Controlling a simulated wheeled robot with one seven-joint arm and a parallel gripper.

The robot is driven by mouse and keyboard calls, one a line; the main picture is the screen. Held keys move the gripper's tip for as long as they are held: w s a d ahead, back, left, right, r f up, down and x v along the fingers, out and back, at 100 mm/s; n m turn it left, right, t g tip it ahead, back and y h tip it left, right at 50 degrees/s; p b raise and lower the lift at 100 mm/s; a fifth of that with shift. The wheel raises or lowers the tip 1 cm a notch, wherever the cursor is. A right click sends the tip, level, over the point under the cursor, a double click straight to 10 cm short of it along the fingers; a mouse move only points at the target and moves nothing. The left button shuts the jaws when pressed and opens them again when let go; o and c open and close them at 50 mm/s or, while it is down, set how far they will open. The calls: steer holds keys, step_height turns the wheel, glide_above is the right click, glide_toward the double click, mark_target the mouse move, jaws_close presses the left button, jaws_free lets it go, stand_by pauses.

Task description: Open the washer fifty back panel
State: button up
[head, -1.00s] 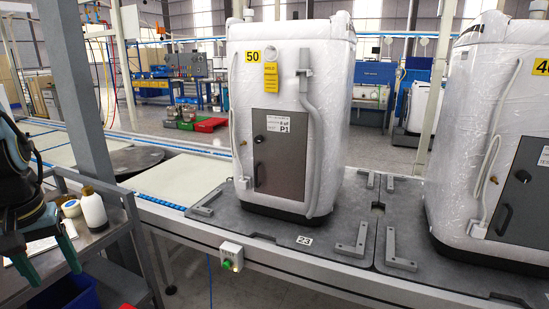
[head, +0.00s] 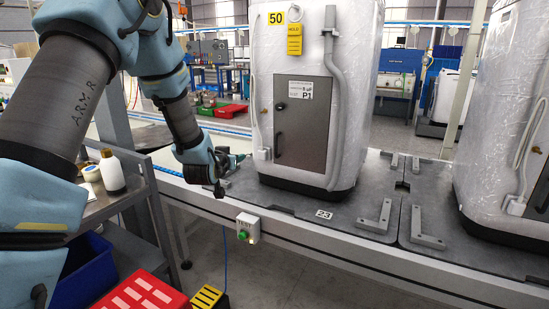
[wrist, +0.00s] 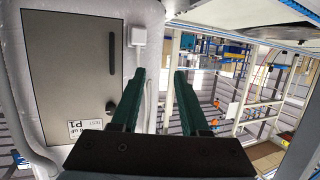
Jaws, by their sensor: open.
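The washer marked 50 (head: 355,90) is a white, plastic-wrapped machine standing on a dark pallet. Its back panel (head: 310,130) is a grey rectangle with a P1 label, and it looks shut. A dark vertical handle (head: 279,147) sits near the panel's left edge. In the wrist view, which is turned over, the panel (wrist: 65,75) fills the left side and its handle (wrist: 112,52) lies left of my fingers. My gripper (head: 236,160) is left of the washer, low and apart from the panel. Its green fingers (wrist: 161,80) are open with nothing between them.
A grey hose runs down the washer right of the panel. The conveyor edge carries a box with a green button (head: 247,228). A cart with a white bottle (head: 111,173) stands left, and red (head: 145,292) and blue bins are below. Another washer (head: 505,110) stands right.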

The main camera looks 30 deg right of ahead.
mark_target(276, 144)
steer(key=s+d+f+m+h+b, duration=0.1)
steer(key=s+d+h, duration=0.3)
steer(key=d, duration=0.5)
steer(key=shift+t, duration=0.4)
steer(key=p+x, duration=0.1)
steer(key=x, duration=1)
steer(key=shift+w+a+f+p, duration=0.1)
steer(key=shift+a+f+p, duration=0.1)
steer(key=shift+p, duration=0.1)
jaws_close()
